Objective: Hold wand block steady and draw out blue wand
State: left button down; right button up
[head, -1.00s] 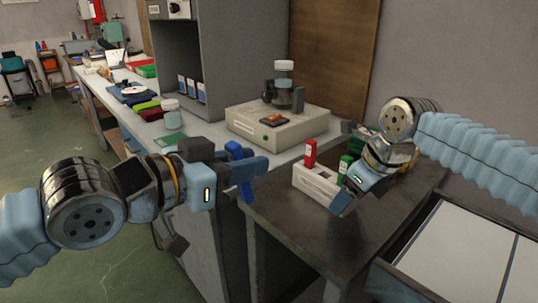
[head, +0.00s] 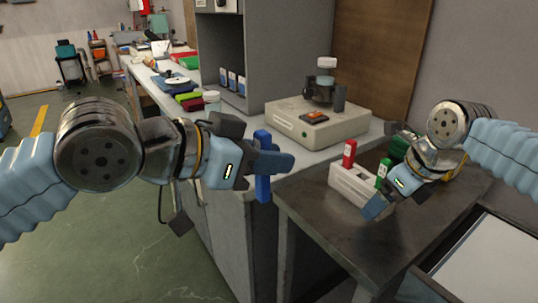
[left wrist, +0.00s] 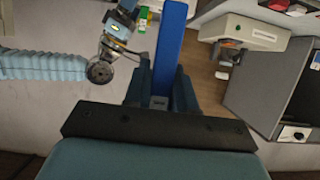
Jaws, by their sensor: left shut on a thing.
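The blue wand (head: 263,188) is upright, held in my left gripper (head: 272,162), which is shut on it. The wand is clear of the block, off to its left in the head view. It also shows in the left wrist view (left wrist: 170,45), between the fingers. The pale wand block (head: 347,184) stands on the dark table, with a red wand (head: 350,153) and a green wand (head: 384,172) upright in it. My right gripper (head: 381,202) is at the block's right end and partly hides it; whether its jaws grip the block is unclear.
The dark table (head: 310,213) holds the block. Behind it, a light counter carries a beige device (head: 315,122) with a jar on top. Several coloured items lie further along the counter at left. A pale-bottomed tray (head: 495,262) is at lower right.

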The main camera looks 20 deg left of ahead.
jog(key=v, duration=1.2)
jog(key=shift+w+a, duration=0.1)
